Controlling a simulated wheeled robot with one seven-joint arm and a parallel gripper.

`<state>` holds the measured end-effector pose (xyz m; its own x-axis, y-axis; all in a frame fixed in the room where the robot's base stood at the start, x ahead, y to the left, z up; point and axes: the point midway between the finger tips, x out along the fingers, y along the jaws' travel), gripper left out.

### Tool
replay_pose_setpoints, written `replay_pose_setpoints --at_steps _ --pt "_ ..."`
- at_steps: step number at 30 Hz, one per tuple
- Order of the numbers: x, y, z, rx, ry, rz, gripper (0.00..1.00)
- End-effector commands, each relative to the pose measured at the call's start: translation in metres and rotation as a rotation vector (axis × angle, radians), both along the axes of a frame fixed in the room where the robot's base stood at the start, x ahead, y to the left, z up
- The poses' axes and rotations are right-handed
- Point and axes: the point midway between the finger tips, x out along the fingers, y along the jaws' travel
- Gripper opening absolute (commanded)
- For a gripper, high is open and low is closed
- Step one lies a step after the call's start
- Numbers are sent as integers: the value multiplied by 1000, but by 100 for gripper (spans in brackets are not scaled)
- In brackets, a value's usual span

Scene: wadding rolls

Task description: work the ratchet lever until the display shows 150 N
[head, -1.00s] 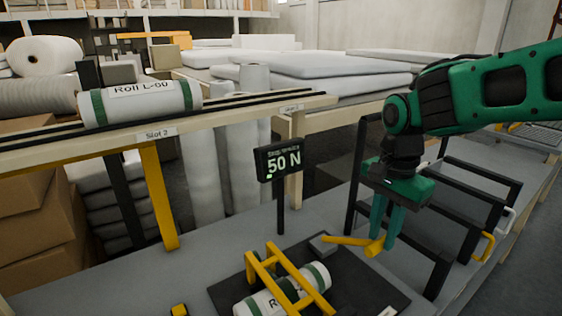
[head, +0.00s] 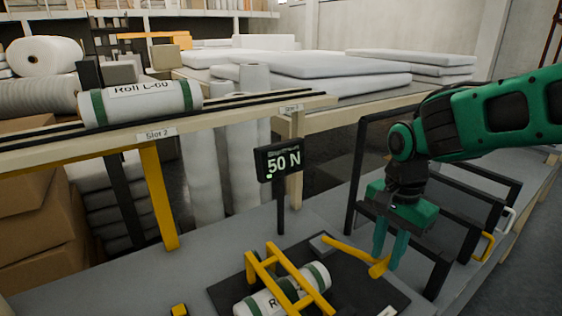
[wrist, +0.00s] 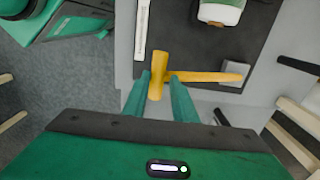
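The display (head: 279,161) on a dark post reads 50 N. The yellow ratchet lever (head: 350,252) slopes down to the right from a grey block (head: 324,243) beside the strapped roll. It ends in a yellow crossbar handle, also seen in the wrist view (wrist: 157,77). My gripper (head: 386,260) points down at that handle. In the wrist view its two green fingers (wrist: 160,88) stand on either side of the handle, close against it, and appear shut on it. The white roll with green bands (head: 284,290) lies under a yellow frame (head: 262,268) on a dark base plate (head: 352,298).
Another roll, labelled L-60 (head: 140,102), lies on the raised wooden rack (head: 60,146) at left. Dark upright frames with handles (head: 465,235) stand right of my gripper. The grey bench (head: 110,283) is mostly clear at front left.

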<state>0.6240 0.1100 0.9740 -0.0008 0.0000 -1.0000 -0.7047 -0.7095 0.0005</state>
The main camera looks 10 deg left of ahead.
Motion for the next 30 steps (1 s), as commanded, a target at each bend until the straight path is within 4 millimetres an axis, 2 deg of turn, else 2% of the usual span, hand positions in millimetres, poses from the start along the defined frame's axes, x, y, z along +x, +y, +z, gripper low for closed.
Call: replay_pose_setpoints --at_steps 18,26,30 --pt "-10 -9 -29 0 1 0 20" --pt "-9 -9 -27 0 0 0 20" --pt "-6 -6 -18 1 -2 0 20"
